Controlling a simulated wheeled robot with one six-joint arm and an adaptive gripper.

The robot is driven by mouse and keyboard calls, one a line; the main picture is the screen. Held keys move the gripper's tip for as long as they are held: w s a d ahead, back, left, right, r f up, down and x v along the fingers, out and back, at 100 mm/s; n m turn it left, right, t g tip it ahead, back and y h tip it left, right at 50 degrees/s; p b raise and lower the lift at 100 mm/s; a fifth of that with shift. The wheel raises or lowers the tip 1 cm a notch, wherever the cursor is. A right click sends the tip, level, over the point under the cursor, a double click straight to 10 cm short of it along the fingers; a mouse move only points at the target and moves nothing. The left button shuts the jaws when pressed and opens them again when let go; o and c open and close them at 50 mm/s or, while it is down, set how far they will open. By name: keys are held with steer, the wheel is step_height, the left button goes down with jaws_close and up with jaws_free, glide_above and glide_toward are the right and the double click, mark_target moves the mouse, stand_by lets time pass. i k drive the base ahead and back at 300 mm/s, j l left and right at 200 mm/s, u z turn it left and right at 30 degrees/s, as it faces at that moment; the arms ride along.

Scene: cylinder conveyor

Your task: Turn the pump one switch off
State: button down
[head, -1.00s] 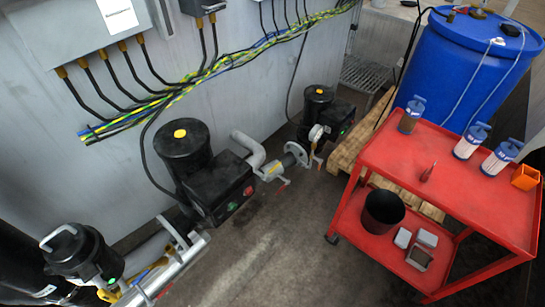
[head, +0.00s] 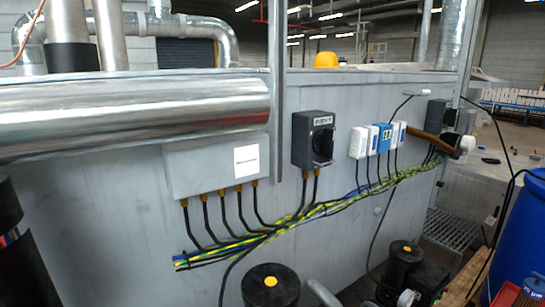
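A dark grey switch box (head: 314,140) with a black rotary knob (head: 322,146) is mounted on the grey wall panel, right of a vertical metal post. A small pale label sits at its top; I cannot read it surely, nor tell the knob's exact setting. Two cables leave its underside. More dark boxes (head: 437,113) sit at the panel's far right end, too small to identify. My gripper is not in view.
A light grey junction box (head: 215,165) is left of the switch box; white and blue modules (head: 384,138) are to its right. A yellow-green cable bundle (head: 300,217) runs below. A large metal duct (head: 130,115) crosses the upper left. A blue barrel (head: 522,240) stands at right.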

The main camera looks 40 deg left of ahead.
mark_target(325, 141)
steer(key=u, duration=0.9)
steer(key=z, duration=0.15)
